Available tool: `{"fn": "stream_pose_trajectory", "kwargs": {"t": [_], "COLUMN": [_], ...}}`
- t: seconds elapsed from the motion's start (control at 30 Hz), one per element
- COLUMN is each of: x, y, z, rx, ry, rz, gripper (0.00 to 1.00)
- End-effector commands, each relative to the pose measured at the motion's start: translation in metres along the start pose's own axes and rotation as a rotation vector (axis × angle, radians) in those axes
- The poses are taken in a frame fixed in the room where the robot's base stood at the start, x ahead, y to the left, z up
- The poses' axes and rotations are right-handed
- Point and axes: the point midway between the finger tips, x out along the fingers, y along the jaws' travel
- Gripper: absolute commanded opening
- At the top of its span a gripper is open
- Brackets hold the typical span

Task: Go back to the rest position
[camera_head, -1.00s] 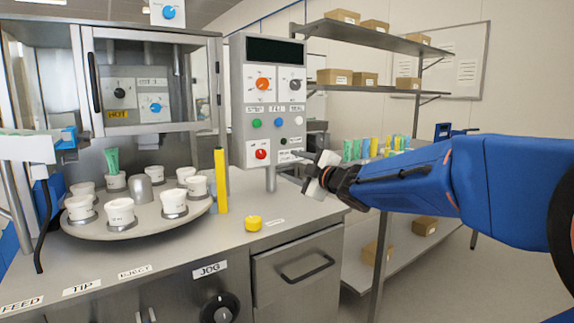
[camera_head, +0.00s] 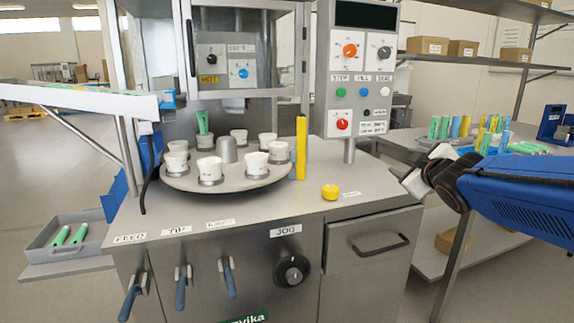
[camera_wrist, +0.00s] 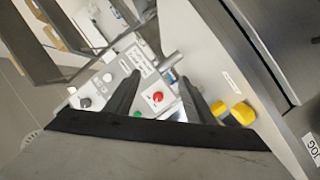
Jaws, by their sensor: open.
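My gripper (camera_head: 422,168) is at the right of the head view, in front of the shelf and right of the control panel. It holds nothing that I can see. In the wrist view its two dark fingers (camera_wrist: 155,95) stand apart, with the control panel (camera_wrist: 120,80) seen beyond and between them. The control panel (camera_head: 358,75) also shows in the head view with its knobs and buttons. My blue arm enters from the right edge of the head view.
A rotary plate (camera_head: 228,182) with several white cups stands on the steel machine. A yellow post (camera_head: 301,150) and a yellow round piece (camera_head: 330,192) are on the worktop. Colored tubes (camera_head: 450,127) stand on the bench behind my arm. A tray (camera_head: 45,240) holds green tubes at lower left.

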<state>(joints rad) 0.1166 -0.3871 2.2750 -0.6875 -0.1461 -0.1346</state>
Motion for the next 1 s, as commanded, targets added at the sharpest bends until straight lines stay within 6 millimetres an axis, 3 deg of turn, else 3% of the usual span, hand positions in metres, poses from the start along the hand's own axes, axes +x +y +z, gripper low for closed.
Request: {"fn": "stream_pose_trajectory", "kwargs": {"t": [0.27, 0.5, 0.6, 0.73, 0.83, 1.0], "x": [-0.094, -0.191, -0.226, -0.259, -0.272, -0.276], "y": [-0.064, -0.153, -0.185, -0.214, -0.226, -0.229], "z": [0.091, 0.149, 0.163, 0.172, 0.175, 0.176], "rx": [0.319, 0.562, 0.634, 0.691, 0.712, 0.719], "ry": [-0.370, -0.668, -0.763, -0.848, -0.882, -0.894], "rz": [-0.074, -0.226, -0.294, -0.362, -0.390, -0.400], "gripper": [0.49, 0.49, 0.49, 0.49, 0.49, 0.49]}}
